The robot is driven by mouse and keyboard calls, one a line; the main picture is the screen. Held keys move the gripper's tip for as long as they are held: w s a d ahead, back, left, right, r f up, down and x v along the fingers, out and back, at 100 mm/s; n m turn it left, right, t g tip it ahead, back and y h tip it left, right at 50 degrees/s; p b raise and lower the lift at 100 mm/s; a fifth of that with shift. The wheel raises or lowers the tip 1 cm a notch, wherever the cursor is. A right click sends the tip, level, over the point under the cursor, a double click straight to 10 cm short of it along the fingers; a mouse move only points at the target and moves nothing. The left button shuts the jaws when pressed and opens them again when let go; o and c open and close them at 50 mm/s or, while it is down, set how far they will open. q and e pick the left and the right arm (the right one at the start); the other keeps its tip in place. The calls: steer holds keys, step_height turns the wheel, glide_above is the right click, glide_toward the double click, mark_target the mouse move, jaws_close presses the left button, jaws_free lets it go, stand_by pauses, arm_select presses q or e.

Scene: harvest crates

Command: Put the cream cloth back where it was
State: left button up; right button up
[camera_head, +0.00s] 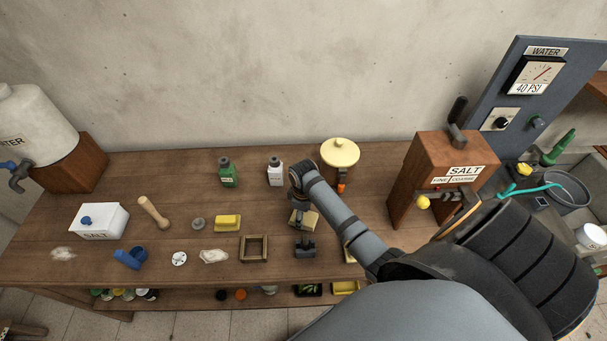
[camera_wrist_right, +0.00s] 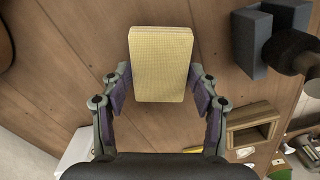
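The cream cloth (camera_wrist_right: 161,66) shows in the right wrist view as a thick, folded, pale yellow rectangle. My right gripper (camera_wrist_right: 162,92) has its two fingers against the cloth's opposite sides, shut on it. In the head view the cloth (camera_head: 303,218) shows just below my right wrist, over the workbench behind a dark grey block-like tool (camera_head: 305,246). My right arm hides most of the right gripper in the head view. I cannot tell how far the cloth is above the bench. My left gripper is not in view.
A wooden frame (camera_head: 243,249) lies left of the dark tool. The wooden salt dispenser (camera_head: 424,165) is to the right.

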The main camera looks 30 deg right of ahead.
steer(key=o, duration=0.4)
step_height(320, 180, up, 12)
steer(key=b, duration=0.1)
steer(key=shift+r, duration=0.2)
stand_by(0.5)
